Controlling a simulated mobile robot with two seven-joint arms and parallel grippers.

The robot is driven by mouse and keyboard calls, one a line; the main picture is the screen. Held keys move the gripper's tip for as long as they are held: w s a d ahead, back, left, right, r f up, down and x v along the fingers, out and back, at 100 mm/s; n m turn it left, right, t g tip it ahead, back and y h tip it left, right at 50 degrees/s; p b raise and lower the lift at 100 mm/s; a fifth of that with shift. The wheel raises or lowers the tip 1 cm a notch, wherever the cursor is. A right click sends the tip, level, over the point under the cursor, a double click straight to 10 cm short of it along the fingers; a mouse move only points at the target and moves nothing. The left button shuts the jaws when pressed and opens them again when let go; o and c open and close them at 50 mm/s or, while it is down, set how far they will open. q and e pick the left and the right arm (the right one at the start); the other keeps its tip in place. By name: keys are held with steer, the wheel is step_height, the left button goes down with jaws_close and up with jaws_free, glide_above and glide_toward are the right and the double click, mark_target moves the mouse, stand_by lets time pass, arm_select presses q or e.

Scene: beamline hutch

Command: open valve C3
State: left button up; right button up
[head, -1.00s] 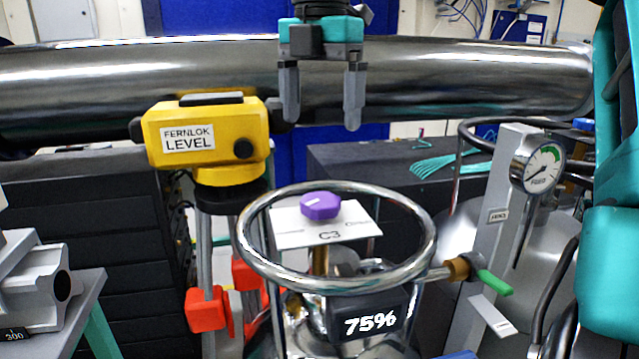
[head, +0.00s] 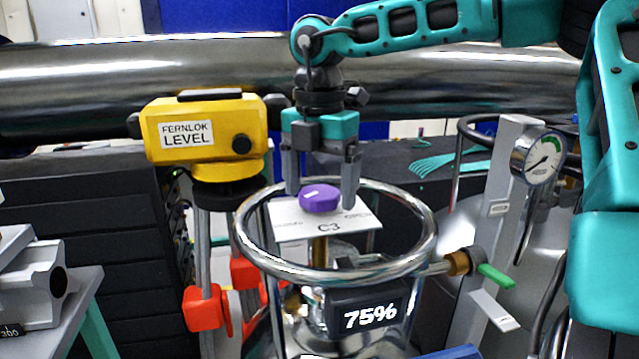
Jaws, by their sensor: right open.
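The valve C3 has a purple knob (head: 320,198) with a pale mark on its top. It sits over a white plate (head: 328,236) labelled C3, with "OPEN" at the plate's right and partly hidden lettering at its left. A shiny metal ring (head: 247,262) surrounds the knob and plate. My right gripper (head: 321,198) points down and is open, with one finger left of the knob and one right of it. Whether the fingers touch the knob I cannot tell. My left gripper is out of view.
A yellow level (head: 205,138) on a tripod stands close at the left. A pressure gauge (head: 541,158) and a green-handled side valve (head: 495,276) are at the right. A dark sign (head: 362,312) reads 75%. A large steel pipe (head: 60,90) crosses behind.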

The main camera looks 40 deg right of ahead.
steer(key=shift+c, duration=0.4)
steer(key=c, duration=1)
